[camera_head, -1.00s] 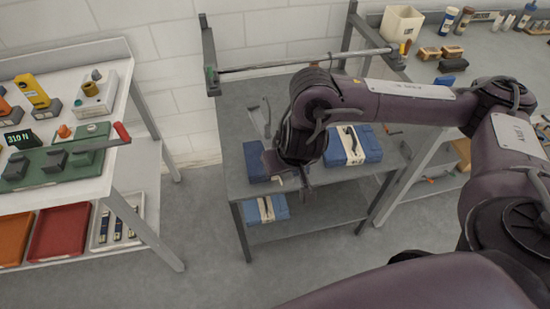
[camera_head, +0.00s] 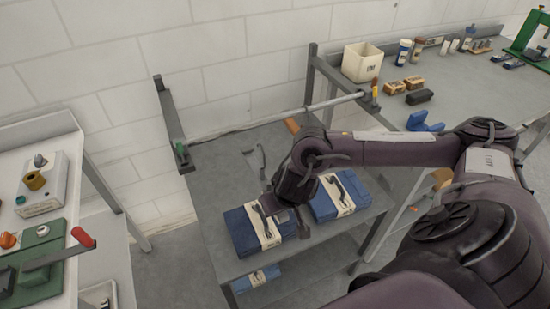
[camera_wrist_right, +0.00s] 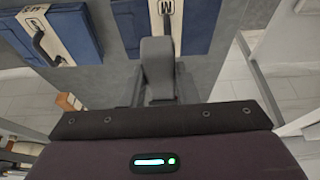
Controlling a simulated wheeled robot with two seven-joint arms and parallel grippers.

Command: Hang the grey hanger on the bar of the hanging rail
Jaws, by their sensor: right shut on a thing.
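The hanging rail's bar (camera_head: 235,129) spans the upright frame above a grey bench, in front of the white wall. My right gripper (camera_head: 284,214) is over the bench, below and in front of the bar, pointing down. It is shut on the grey hanger (camera_head: 257,160), whose thin grey part shows left of my wrist in the head view, below the bar and apart from it. In the right wrist view a grey piece (camera_wrist_right: 157,68) stands between the fingers; its full shape is hidden. My left gripper is not in view.
Blue cases (camera_head: 236,232) with cream bands lie on the bench under my gripper, and another is on the shelf below. The rail's left end bracket (camera_head: 170,112) juts forward. A cream bin (camera_head: 362,63) stands on the bench at right; a white table with devices is at left.

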